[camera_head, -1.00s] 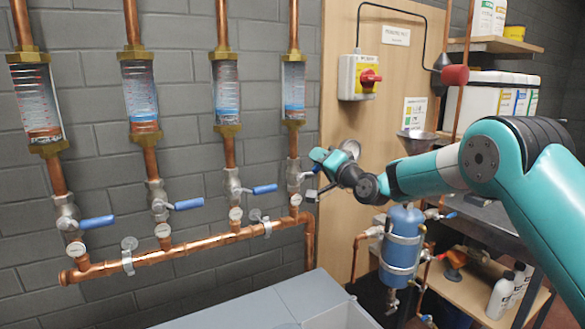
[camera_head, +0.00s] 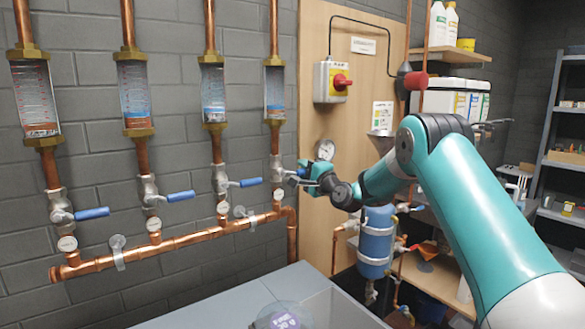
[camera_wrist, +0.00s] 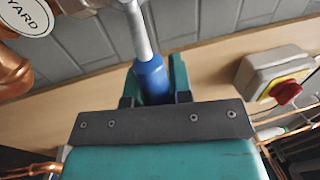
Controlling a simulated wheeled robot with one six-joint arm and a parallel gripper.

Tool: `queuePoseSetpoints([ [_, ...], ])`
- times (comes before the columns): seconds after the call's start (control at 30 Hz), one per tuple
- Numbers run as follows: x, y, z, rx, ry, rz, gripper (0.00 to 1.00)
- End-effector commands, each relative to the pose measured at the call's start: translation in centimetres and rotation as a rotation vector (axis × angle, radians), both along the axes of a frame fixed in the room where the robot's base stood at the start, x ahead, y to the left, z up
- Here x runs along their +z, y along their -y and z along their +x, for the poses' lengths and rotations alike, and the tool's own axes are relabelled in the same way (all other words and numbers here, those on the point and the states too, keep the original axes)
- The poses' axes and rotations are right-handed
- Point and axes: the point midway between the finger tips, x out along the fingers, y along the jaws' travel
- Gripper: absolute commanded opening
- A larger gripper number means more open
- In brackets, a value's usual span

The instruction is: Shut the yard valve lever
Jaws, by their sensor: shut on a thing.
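The yard valve (camera_head: 278,172) is the rightmost of the row on the copper manifold, below the rightmost sight tube. Its round white tag reading "YARD" (camera_wrist: 27,17) shows at the top left of the wrist view. The valve's lever has a grey metal arm (camera_wrist: 136,30) and a blue grip (camera_wrist: 152,76). My gripper (camera_wrist: 153,72) is shut on the blue grip, with a teal finger on each side. In the head view my gripper (camera_head: 307,174) is just right of the valve body and hides most of the lever, so its exact angle is hard to tell there.
Other valves on the manifold (camera_head: 170,246) have blue levers pointing right; the nearest (camera_head: 246,183) is just left of the yard valve. A pressure gauge (camera_head: 325,149) and a red-and-yellow switch box (camera_head: 333,82) are on the wooden board. A blue tank (camera_head: 376,240) stands below my arm.

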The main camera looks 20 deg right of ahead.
Motion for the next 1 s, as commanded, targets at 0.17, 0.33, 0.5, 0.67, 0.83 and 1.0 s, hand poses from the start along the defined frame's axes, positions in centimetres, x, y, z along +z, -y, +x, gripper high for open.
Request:
queuePoseSetpoints([
  [0.17,-0.01,0.56,-0.05,-0.007,0.0,0.016,0.0],
  [0.33,-0.06,0.55,-0.05,-0.008,-0.002,0.018,0.0],
  [0.5,-0.1,0.52,-0.05,-0.007,-0.002,0.017,0.22],
  [0.67,-0.12,0.4,-0.04,-0.006,-0.002,0.016,0.45],
  [0.83,-0.11,0.27,-0.04,-0.004,-0.003,0.015,0.45],
  [1.0,-0.44,0.49,-0.82,-0.005,-0.004,0.015,0.45],
])
